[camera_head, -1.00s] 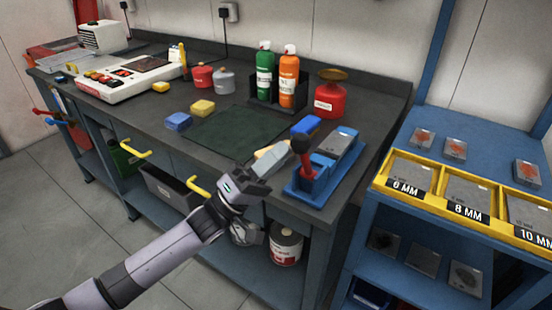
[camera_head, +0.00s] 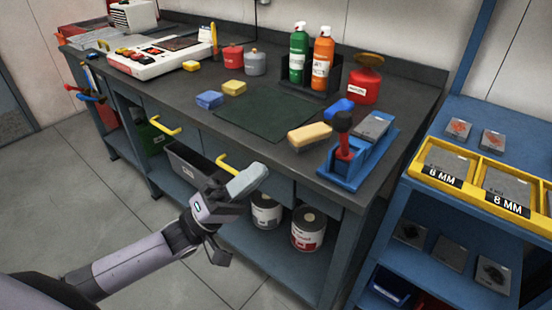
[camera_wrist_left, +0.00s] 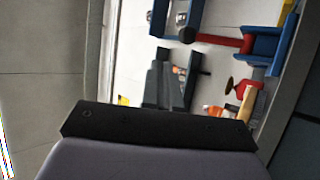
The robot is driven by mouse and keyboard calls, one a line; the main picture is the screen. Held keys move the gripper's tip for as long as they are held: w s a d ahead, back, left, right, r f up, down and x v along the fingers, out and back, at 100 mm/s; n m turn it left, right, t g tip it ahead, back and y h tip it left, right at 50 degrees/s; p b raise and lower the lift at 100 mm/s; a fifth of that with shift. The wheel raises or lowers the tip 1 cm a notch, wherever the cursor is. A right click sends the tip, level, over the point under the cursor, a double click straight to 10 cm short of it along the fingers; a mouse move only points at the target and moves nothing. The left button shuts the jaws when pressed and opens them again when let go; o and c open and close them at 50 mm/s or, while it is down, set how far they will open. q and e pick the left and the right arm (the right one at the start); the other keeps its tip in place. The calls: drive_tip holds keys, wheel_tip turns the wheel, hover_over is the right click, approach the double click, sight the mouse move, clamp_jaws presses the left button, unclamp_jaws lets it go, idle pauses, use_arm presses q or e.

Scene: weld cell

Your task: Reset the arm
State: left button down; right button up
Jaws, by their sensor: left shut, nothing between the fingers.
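My left gripper (camera_head: 250,180) shows in the head view in front of the workbench, near the open drawer and below the bench top's front edge. Its fingers are together with nothing between them. The left arm comes in from the lower left. In the left wrist view my gripper's dark edge and grey body fill the bottom, and the bench things appear turned sideways. My right gripper is in neither view.
The workbench top (camera_head: 190,85) holds a blue fixture with a red lever (camera_head: 350,150), a yellow-topped brush or block (camera_head: 310,136), a green mat (camera_head: 265,115) and bottles (camera_head: 322,60). A yellow-edged shelf (camera_head: 432,172) stands right. Floor at lower left is clear.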

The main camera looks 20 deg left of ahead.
use_arm(q)
drive_tip(key=s+d+f+y+p, duration=0.1)
drive_tip(key=s+f+y, duration=0.1)
drive_tip(key=f+y, duration=0.55)
drive_tip(key=s+f+y, duration=0.2)
drive_tip(key=f+y, duration=0.4)
drive_tip(key=f, duration=0.2)
drive_tip(key=s+a+f+m+g+y, duration=0.2)
drive_tip(key=s+f, duration=0.3)
drive_tip(key=f, duration=0.1)
drive_tip(key=s+a+f+m+g+y+p, duration=0.1)
drive_tip(key=s+f+m+g+y, duration=0.2)
drive_tip(key=s+f, duration=0.2)
drive_tip(key=shift+s+a+f, duration=0.15)
drive_tip(key=shift+a+f, duration=0.2)
